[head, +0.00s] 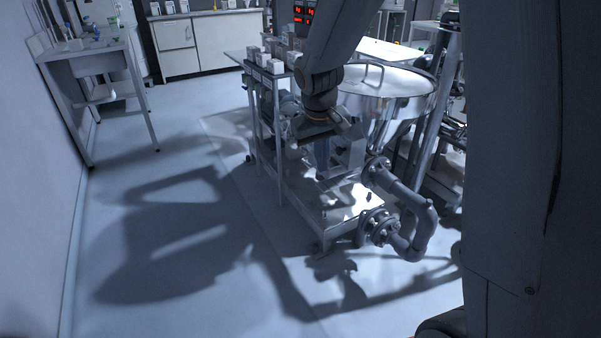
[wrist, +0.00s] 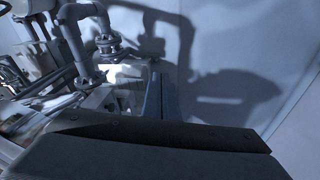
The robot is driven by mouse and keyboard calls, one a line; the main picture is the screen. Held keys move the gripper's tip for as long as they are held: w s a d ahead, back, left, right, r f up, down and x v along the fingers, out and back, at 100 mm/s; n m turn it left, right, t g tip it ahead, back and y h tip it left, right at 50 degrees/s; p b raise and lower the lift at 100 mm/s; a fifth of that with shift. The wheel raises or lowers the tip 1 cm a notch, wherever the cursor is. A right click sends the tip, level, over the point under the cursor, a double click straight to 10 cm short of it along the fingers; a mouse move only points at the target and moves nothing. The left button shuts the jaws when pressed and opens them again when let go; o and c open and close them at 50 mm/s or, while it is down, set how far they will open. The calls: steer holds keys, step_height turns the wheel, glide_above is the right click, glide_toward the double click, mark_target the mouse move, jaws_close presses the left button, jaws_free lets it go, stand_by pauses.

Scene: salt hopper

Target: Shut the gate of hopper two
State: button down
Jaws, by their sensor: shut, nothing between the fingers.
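A shiny metal hopper (head: 385,100) with a round lid stands on a low wheeled frame in the head view. Its gate cannot be made out, and I see no number that marks it as hopper two. My gripper (head: 322,160) hangs pointing down in front of the hopper's left side, above the frame's metal deck (head: 345,200). Its narrow blue fingers are together with nothing held; whether they touch anything is unclear. In the wrist view my gripper (wrist: 160,85) points toward the deck and floor, and a dark part of my wrist fills the bottom.
Thick grey pipes (head: 415,215) with flanges stick out at the frame's front right. A rack with small white boxes (head: 265,62) stands left of the hopper. A bench (head: 90,55) lines the left wall. The floor (head: 160,210) at left is clear.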

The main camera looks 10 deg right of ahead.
steer(key=w+a+f+t+h+b, duration=0.15)
steer(key=w+f+b, duration=0.35)
steer(key=w, duration=0.5)
steer(key=w+a+f+n+t+b, duration=0.15)
steer(key=w+f+b, duration=0.35)
steer(key=w, duration=0.5)
steer(key=w+a+f+h+b, duration=0.1)
steer(key=w+a+f+b, duration=0.1)
steer(key=w+f+b, duration=0.6)
steer(key=w+d+f, duration=0.5)
steer(key=w+d, duration=0.1)
steer(key=w, duration=0.2)
steer(key=shift+d+f, duration=0.4)
steer(key=shift+w, duration=0.15)
